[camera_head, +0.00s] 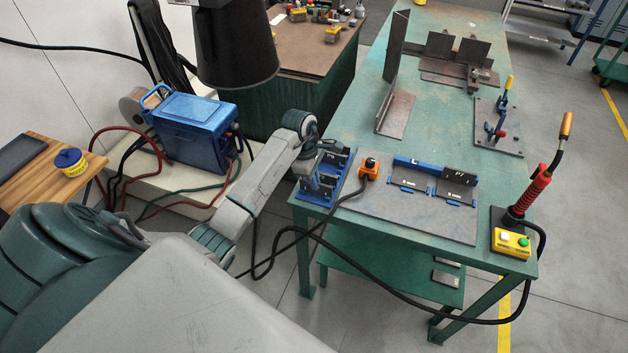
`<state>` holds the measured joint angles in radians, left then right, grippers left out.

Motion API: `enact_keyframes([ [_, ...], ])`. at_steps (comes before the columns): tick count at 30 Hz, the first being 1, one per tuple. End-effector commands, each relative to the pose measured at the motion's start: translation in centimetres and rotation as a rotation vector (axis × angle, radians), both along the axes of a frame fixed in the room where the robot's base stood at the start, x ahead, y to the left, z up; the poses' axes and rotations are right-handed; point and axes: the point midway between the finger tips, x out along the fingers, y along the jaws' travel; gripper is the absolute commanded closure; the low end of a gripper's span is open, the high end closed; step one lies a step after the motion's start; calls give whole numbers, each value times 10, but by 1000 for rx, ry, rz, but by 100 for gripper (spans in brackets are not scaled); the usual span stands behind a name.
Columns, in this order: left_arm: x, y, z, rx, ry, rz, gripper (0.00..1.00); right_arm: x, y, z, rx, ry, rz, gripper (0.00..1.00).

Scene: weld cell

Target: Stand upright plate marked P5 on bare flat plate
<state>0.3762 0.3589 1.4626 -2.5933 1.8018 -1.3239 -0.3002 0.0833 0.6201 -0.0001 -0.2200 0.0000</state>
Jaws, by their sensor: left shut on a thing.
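My left gripper (322,178) reaches down into a blue slotted rack (313,198) at the near left corner of the green table. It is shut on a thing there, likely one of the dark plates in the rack. The grip is small and partly hidden, and I cannot read a P5 mark. Smaller upright plates (440,45) stand by other flat plates (447,80) at the back. I cannot tell which flat plate is bare. My right gripper is not in view.
A black cable loops in front. The table's middle is clear.

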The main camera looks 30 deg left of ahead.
Motion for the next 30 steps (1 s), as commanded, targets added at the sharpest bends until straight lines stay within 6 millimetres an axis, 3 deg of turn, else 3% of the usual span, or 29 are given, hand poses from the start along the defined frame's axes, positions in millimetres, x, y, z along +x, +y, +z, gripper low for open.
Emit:
enact_keyframes([
  [21, 0, 1, 60, 1, -2, -1, 100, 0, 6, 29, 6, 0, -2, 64],
  [30, 0, 0, 64, 0, -1, 0, 100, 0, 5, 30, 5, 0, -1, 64],
])
